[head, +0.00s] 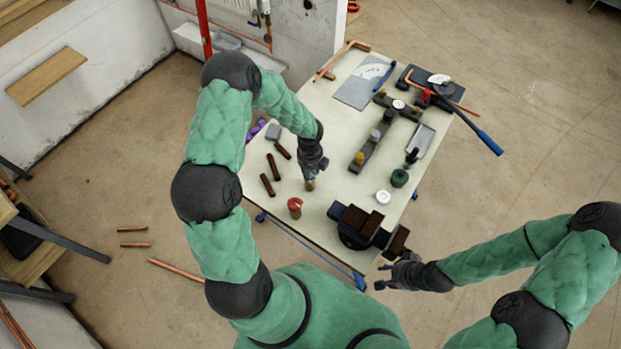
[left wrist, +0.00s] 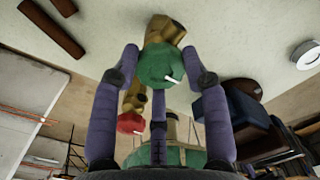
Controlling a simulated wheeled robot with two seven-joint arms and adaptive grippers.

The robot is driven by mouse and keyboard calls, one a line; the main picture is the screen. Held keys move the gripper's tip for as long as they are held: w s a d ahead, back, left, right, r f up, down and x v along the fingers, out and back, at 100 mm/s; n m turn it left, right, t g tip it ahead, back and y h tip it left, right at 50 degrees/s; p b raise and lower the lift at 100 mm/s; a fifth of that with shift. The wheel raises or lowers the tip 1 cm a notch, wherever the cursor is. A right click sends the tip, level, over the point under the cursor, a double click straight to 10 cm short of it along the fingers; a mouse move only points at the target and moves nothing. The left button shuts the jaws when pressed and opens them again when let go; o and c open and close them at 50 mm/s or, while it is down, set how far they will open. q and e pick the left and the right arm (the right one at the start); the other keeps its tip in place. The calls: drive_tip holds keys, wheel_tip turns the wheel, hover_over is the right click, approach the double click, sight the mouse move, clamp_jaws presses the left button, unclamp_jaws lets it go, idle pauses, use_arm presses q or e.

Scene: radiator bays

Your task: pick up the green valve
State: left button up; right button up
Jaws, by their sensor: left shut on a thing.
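The green valve (left wrist: 160,62), a brass body with a green cap, is between the purple fingers of my left gripper (left wrist: 165,75) in the left wrist view. The gripper is shut on it. In the head view my left gripper (head: 311,178) points down over the table, and only a small brass bit of the valve (head: 310,186) shows below it. I cannot tell whether the valve touches the table. A red-capped valve (head: 295,204) stands nearby; its red cap (left wrist: 130,122) also shows in the left wrist view. My right gripper (head: 384,277) is open and empty off the table's front right edge.
The pale table (head: 335,103) holds dark brown rods (head: 267,185), a dark vice (head: 357,225), a white ring (head: 383,197), a dark green round piece (head: 399,178) and a grey manifold (head: 372,150). A blue-handled bender (head: 487,142) overhangs the right edge. Copper pipes (head: 175,270) lie on the floor.

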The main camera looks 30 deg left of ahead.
use_arm(q)
drive_tip(key=shift+r, duration=0.25)
drive_tip(key=shift+r+p, duration=1.25)
drive_tip(key=shift+p, duration=0.1)
drive_tip(key=shift+r+p, duration=1.9)
drive_tip(key=shift+r, duration=0.35)
